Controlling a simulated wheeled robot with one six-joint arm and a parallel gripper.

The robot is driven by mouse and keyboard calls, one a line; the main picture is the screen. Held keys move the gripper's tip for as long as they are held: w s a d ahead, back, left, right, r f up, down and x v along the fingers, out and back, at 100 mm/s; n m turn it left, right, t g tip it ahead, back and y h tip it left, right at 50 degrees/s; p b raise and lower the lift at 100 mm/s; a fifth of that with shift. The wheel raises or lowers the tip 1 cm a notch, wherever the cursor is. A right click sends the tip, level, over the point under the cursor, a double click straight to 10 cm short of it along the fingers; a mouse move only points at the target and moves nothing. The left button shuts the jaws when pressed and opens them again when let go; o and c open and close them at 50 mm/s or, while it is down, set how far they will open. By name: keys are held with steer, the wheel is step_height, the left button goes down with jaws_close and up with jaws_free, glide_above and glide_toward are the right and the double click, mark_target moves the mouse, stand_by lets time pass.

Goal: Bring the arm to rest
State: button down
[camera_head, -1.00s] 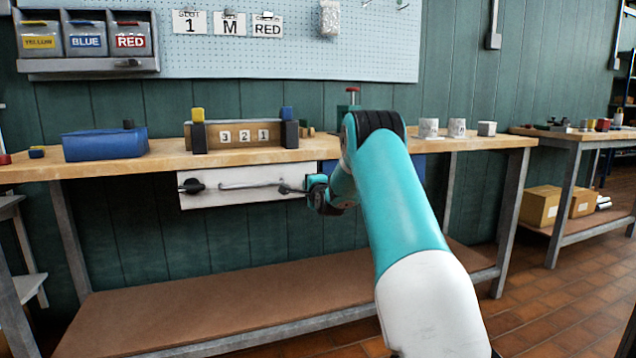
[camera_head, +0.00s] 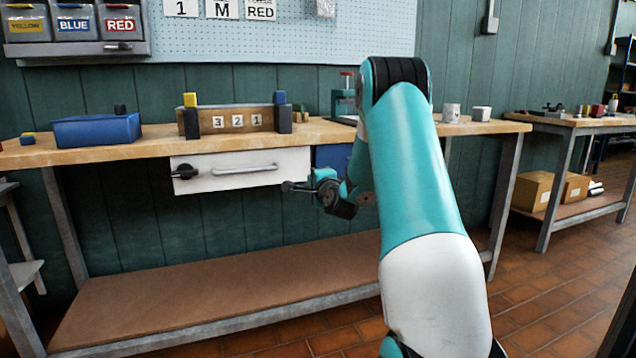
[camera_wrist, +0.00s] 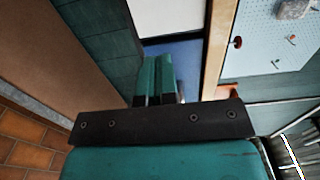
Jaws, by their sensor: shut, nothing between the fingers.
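My gripper (camera_head: 289,187) is at the end of my teal and white arm, in front of the workbench (camera_head: 150,147) and below its top. It is shut and empty. In the head view it is just in front of the right part of the white drawer (camera_head: 240,170), apart from the drawer's handle as far as I can tell. In the wrist view the two fingers (camera_wrist: 155,80) are together, with a blue surface beyond them. My arm hides part of the bench's right side.
A blue bin (camera_head: 97,130) and a wooden holder (camera_head: 235,119) with number tiles stand on the bench. The lower shelf (camera_head: 200,285) is bare. A second bench (camera_head: 580,122) stands at far right.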

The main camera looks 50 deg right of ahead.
steer(key=v, duration=0.3)
steer(key=shift+d, duration=0.1)
